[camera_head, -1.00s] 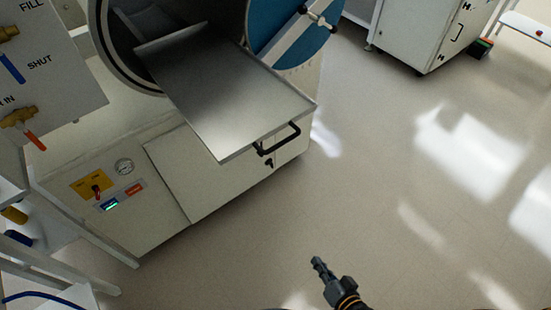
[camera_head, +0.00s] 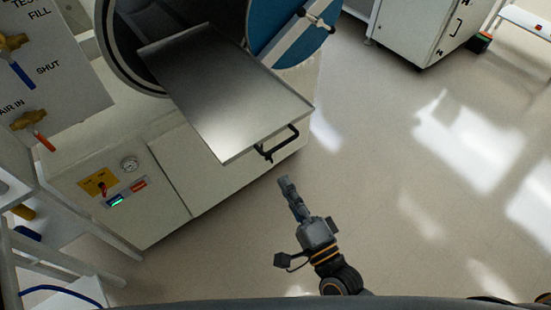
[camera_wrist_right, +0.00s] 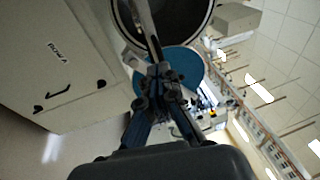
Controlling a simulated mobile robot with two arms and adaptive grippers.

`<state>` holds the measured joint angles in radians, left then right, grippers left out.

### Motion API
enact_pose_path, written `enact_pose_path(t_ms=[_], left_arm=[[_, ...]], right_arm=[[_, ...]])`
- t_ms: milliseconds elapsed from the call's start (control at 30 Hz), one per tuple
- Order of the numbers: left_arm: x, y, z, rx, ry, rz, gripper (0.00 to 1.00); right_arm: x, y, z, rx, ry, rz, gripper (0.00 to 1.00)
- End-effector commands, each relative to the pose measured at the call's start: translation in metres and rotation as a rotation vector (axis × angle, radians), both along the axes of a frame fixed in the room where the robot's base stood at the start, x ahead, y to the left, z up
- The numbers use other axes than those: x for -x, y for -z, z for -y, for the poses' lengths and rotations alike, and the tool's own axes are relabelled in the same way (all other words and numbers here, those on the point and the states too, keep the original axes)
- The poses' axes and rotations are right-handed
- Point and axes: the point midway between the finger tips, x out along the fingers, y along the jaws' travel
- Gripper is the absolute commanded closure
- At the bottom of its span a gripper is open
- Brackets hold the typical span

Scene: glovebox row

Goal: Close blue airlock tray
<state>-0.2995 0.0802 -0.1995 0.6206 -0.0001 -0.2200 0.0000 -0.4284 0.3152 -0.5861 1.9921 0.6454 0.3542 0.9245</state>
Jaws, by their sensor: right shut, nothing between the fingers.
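The airlock tray (camera_head: 215,85) is a flat grey metal sheet, pulled out of the round airlock opening (camera_head: 125,55). A black handle (camera_head: 280,146) is on its outer edge. The round blue airlock door (camera_head: 290,35) stands swung open beside it, and also shows in the right wrist view (camera_wrist_right: 188,62). My right gripper (camera_head: 284,184) is shut and empty, below the handle in the picture and apart from it. Its fingers (camera_wrist_right: 158,75) also show in the wrist view, in front of the opening and door. My left gripper is not in view.
The white cabinet (camera_head: 150,195) under the tray carries a gauge and switches. A valve panel (camera_head: 55,65) and a white frame (camera_head: 60,220) stand at the left. Another white cabinet (camera_head: 415,30) is at the back right. The floor (camera_head: 400,200) on the right is clear.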

Motion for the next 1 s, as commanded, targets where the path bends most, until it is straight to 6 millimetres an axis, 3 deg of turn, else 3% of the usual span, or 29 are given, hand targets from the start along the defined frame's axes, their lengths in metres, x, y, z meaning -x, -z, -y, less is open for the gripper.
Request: enact_pose_path(t_ms=[100,300,1000], left_arm=[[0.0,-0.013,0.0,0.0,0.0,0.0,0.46],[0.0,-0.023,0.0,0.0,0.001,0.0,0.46],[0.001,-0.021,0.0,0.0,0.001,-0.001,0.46]], right_arm=[[-0.022,-0.009,-0.01,0.001,0.0,0.002,1.0],[-0.044,-0.011,-0.021,0.001,0.0,0.0,1.0],[-0.057,-0.009,-0.029,0.001,0.0,0.0,1.0]])
